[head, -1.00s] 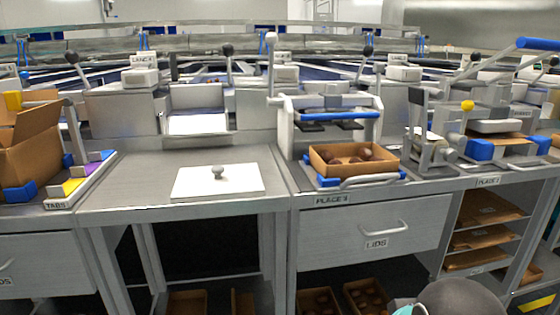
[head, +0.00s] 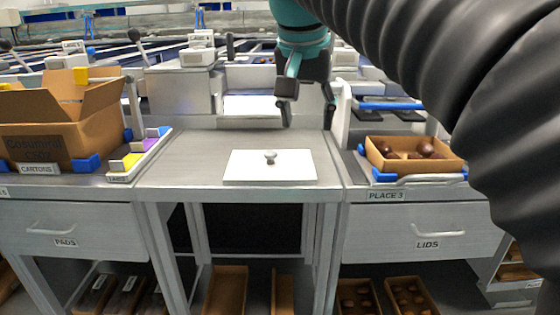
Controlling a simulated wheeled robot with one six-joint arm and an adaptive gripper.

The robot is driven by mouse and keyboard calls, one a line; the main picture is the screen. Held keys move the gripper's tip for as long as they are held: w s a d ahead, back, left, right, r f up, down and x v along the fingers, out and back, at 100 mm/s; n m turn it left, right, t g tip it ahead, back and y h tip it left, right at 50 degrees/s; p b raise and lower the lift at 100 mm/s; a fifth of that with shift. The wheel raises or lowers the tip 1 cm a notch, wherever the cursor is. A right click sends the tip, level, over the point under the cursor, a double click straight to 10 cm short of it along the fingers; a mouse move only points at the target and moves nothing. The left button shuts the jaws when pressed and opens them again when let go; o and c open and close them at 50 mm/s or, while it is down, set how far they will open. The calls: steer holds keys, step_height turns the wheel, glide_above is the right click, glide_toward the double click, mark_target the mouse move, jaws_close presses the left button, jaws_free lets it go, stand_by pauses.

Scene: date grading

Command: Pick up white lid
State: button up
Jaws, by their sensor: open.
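The white lid (head: 245,167) is a flat rectangular plate with a small grey knob (head: 270,157) at its middle. It lies flat on the grey table (head: 180,170) in the head view. My gripper (head: 307,118) is open and empty, pointing down above the back right part of the table. It appears behind and to the right of the knob, apart from the lid. Nothing hides the lid.
An open carton (head: 60,130) stands at the left, beside a rack of coloured tabs (head: 140,155). A brown tray of dates (head: 415,168) sits right, in a blue-cornered holder. My arm covers the upper right. The table left of the lid is clear.

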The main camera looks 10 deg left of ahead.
steer(key=a+r, duration=0.3)
steer(key=a, duration=0.4)
glide_above(270, 153)
steer(key=s, duration=0.3)
steer(key=shift+m, duration=0.3)
steer(key=f, duration=0.7)
steer(key=shift+w+d+f, duration=0.1)
steer(key=shift+w+f, duration=0.1)
steer(key=shift+f, duration=0.15)
steer(key=shift+x, duration=2.65)
steer(key=shift+w, duration=0.1)
steer(key=c, duration=1.1)
